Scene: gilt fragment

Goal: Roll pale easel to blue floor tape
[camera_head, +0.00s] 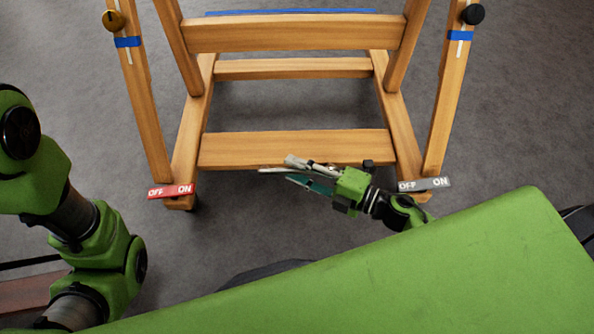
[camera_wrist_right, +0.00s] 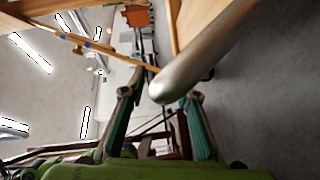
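The wooden easel (camera_head: 290,147) stands in front of me in the head view, its lower frame and posts showing and its top out of view. A blue strip (camera_head: 290,12) lies on the floor beyond its rear crossbar. My right gripper (camera_head: 296,175) is by the front crossbar, pointing left. Its teal fingers are apart in the right wrist view (camera_wrist_right: 160,120). A silver rounded bar (camera_wrist_right: 190,75) reaches in close to the fingers there; I cannot tell whether they touch it. My left arm shows at the left, but its gripper is out of view.
A red OFF/ON plate (camera_head: 170,191) sits at the easel's left foot and a grey OFF/ON plate (camera_head: 424,184) at its right foot. Knobs and blue bands are on the outer posts. Open grey carpet (camera_head: 530,110) lies to the right.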

